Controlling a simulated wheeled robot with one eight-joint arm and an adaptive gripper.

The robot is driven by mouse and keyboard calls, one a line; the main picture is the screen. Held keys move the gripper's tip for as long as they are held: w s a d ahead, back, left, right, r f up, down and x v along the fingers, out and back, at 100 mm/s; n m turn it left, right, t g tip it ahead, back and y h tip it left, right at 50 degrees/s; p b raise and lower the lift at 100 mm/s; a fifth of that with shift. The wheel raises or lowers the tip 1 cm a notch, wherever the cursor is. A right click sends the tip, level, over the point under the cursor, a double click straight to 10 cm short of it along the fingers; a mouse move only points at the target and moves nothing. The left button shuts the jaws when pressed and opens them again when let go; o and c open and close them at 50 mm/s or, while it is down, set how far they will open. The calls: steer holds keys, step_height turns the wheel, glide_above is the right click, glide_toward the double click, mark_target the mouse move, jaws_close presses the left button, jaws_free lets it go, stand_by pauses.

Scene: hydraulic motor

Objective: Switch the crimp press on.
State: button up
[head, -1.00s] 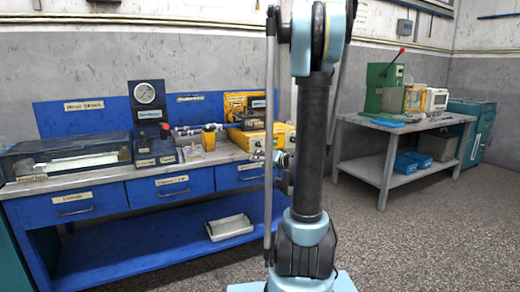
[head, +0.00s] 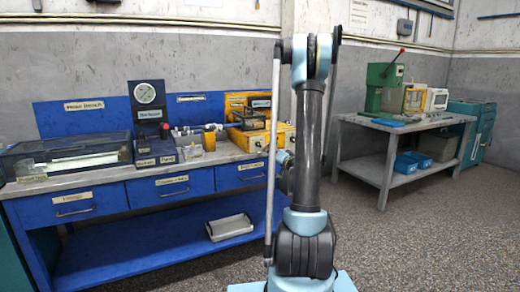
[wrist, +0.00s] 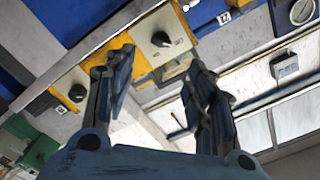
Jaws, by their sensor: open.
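In the wrist view, my gripper (wrist: 162,80) is open, its two dark fingers apart with nothing between them. Beyond the fingers are yellow panels; one has a black rotary knob on a white plate (wrist: 160,40), and another black knob (wrist: 77,93) is at the left. The knobs' settings cannot be read. In the head view, yellow machines (head: 258,137) stand at the right end of the blue bench, partly behind my arm. I cannot tell for certain which one is the crimp press, as the labels are too small. My gripper is mostly hidden behind my arm there.
A grey table (head: 437,125) at right carries a green press (head: 383,85). Floor between them is open.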

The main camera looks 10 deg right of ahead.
mark_target(260, 146)
steer(key=x, duration=1.2)
steer(key=shift+w, duration=0.3)
steer(key=shift+a, duration=0.15)
steer(key=c, duration=1.1)
steer(key=shift+o, duration=0.2)
steer(key=shift+a, duration=0.1)
